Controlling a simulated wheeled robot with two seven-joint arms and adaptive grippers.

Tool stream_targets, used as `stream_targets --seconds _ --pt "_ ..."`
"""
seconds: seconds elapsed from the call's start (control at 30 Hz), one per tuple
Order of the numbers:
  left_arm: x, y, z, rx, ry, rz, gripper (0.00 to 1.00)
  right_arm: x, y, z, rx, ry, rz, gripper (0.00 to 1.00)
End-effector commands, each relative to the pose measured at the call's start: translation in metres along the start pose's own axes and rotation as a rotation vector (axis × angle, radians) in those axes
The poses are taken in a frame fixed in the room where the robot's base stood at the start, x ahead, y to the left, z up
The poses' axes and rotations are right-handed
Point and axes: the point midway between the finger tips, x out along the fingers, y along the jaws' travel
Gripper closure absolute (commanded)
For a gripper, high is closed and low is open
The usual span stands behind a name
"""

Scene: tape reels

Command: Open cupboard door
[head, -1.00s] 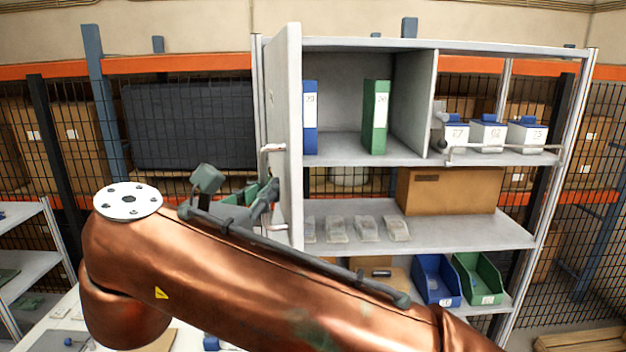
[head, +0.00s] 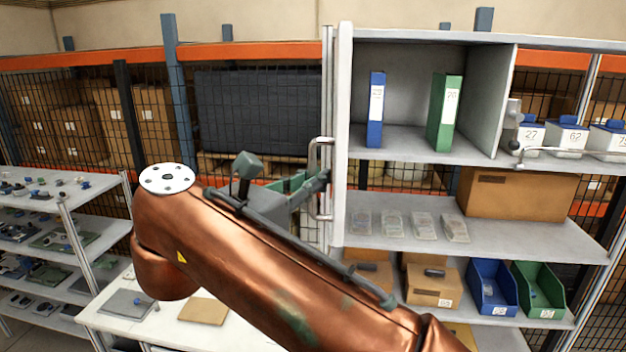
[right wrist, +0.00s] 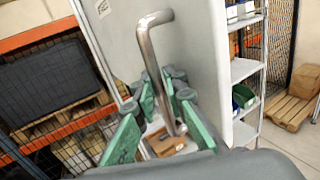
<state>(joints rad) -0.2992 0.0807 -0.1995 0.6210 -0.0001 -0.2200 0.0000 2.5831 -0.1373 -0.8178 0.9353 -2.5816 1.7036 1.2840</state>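The cupboard door (head: 344,100) stands swung out from the upper compartment and shows almost edge-on in the head view. Its pale face (right wrist: 195,50) fills the middle of the right wrist view. A bent metal handle (head: 314,150) is on its left side; it also shows in the right wrist view (right wrist: 150,50). My right gripper (head: 322,183) is at the handle's lower part. In the right wrist view its green fingers (right wrist: 160,95) close in on both sides of the bar and appear shut on it. My left gripper is out of view.
The open compartment holds a blue binder (head: 376,110) and a green binder (head: 444,112). Lower shelves hold a cardboard box (head: 520,195) and bins (head: 492,288). A white table (head: 170,325) stands low at the left. Mesh racking (head: 255,120) is behind.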

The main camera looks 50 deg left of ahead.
Motion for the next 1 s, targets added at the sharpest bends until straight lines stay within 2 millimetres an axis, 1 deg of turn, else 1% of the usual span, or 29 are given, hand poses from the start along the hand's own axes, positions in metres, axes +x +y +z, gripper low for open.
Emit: stream_targets --seconds 0.3,0.43,0.57,0.8,0.9,1.0 --pt "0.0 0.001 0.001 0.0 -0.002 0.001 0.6 -0.001 0.001 -0.001 0.0 0.002 0.003 0.84" --pt "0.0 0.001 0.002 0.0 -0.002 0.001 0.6 -0.009 0.002 -0.001 0.0 0.001 0.004 0.84" --pt "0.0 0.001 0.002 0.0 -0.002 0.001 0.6 -0.031 0.002 0.0 -0.002 -0.002 0.005 0.84" --pt "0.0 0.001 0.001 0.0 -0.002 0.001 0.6 -0.082 0.002 0.0 -0.001 -0.001 0.005 0.84" --pt "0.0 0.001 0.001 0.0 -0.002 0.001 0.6 -0.098 0.002 0.0 -0.001 -0.001 0.004 0.84" --pt "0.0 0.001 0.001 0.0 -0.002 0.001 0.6 -0.111 0.001 0.0 -0.001 -0.001 0.003 0.84"
